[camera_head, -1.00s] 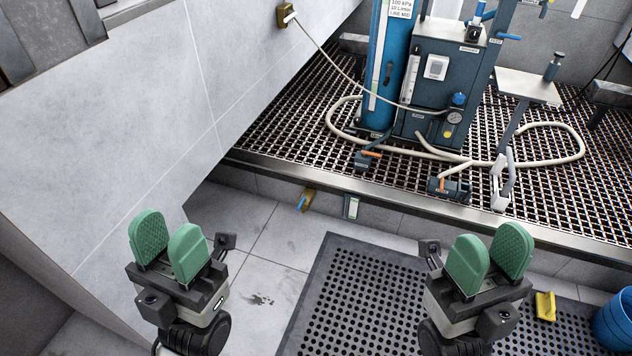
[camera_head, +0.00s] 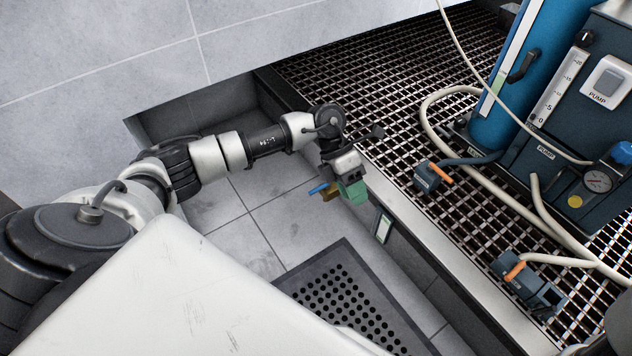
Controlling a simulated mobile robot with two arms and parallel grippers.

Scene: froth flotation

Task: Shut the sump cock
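A small brass cock with a blue lever (camera_head: 318,188) sits low at the front face of the grating platform, above the tiled floor. I take it for the sump cock. Its lever points left in the picture, and part of its brass body is hidden behind my gripper. My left gripper (camera_head: 353,191) reaches in from the left with its green fingers pointing down, just right of the cock. I cannot tell whether it touches the cock or how far its fingers are apart. My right gripper is out of view.
Two orange-handled valves (camera_head: 427,177) (camera_head: 530,280) stand on the grating (camera_head: 385,85), with cream hoses around them. A blue column (camera_head: 508,75) and a pump cabinet (camera_head: 590,125) stand at the right. A black perforated mat (camera_head: 340,300) lies on the floor; bare tiles lie left of it.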

